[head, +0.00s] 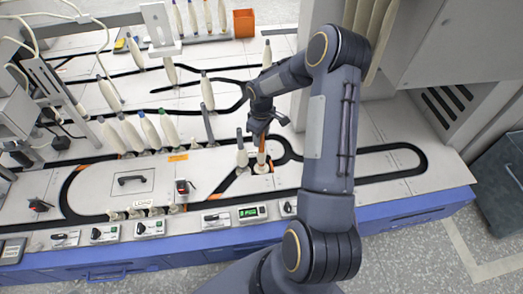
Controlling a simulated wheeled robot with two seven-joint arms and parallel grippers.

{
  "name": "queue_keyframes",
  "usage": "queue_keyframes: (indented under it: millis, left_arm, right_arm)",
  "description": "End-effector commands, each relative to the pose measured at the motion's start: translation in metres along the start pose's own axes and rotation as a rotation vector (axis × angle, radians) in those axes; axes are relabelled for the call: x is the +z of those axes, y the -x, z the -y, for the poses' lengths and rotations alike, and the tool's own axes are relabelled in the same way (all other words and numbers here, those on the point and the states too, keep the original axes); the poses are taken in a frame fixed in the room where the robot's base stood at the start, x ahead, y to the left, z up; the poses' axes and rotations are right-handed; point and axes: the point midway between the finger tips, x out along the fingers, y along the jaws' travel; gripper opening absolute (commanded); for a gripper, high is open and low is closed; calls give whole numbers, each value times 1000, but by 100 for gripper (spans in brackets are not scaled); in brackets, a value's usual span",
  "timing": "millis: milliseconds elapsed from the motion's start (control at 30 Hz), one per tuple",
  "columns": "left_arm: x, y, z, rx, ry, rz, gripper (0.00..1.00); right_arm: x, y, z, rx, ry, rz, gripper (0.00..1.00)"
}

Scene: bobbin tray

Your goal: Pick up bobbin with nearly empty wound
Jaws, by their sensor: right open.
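A bobbin (261,158) stands upright on the black track in the middle of the machine top, with an orange-brown upper tube and a pale lower part. My right gripper (262,137) is right at its top, pointing down. The fingers are open, and I cannot tell whether they touch the tube. How much thread is on each is hard to tell at this size. My left gripper is not in view.
Several cream bobbins (150,133) stand in a row to the left, and others stand farther back. An orange box (244,23) is at the back. Switches and a green display (249,212) line the front edge. The right track loop is clear.

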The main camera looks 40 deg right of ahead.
Motion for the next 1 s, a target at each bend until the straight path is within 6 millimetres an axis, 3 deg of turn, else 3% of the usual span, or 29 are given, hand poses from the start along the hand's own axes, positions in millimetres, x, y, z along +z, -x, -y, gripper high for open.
queue_keyframes:
  millis: [167,500,833,1000]
  left_arm:
    - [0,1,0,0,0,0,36]
    - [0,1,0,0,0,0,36]
    - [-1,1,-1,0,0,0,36]
    - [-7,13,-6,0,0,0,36]
  right_arm:
    - [0,1,0,0,-1,-1,44]
    - [0,1,0,0,-1,0,0]
    - [0,2,0,0,-1,-1,0]
    - [-2,21,2,0,-1,-1,0]
